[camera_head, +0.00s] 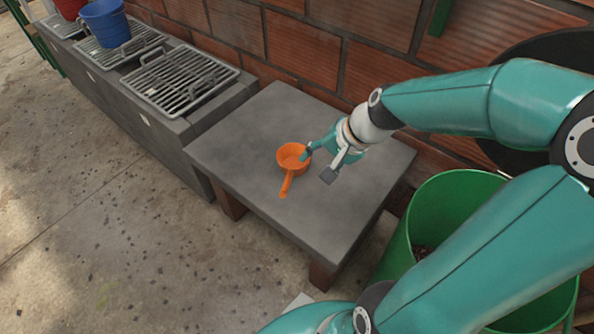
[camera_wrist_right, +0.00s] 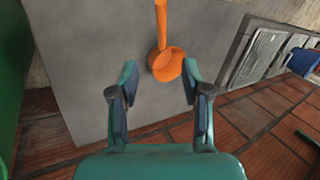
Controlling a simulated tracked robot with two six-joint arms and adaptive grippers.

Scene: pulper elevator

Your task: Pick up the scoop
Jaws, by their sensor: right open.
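The orange scoop (camera_head: 293,160) sits on a grey slab table, its handle pointing toward the front edge of the table. In the right wrist view the scoop (camera_wrist_right: 168,66) lies ahead of the fingers, its bowl roughly centred between them and its handle running up and away. My right gripper (camera_head: 318,162) is open and empty, just right of the scoop's bowl in the head view. In the right wrist view the right gripper's fingers (camera_wrist_right: 158,88) are spread apart. Whether a finger touches the bowl is unclear. My left gripper is not in view.
The grey table (camera_head: 240,125) stands against a brick wall (camera_head: 330,60). A green bin (camera_head: 450,205) stands right of it, partly behind my arm. Metal grates (camera_head: 180,78) lie on a counter at left, with a blue bucket (camera_head: 105,22) and a red one (camera_head: 68,8).

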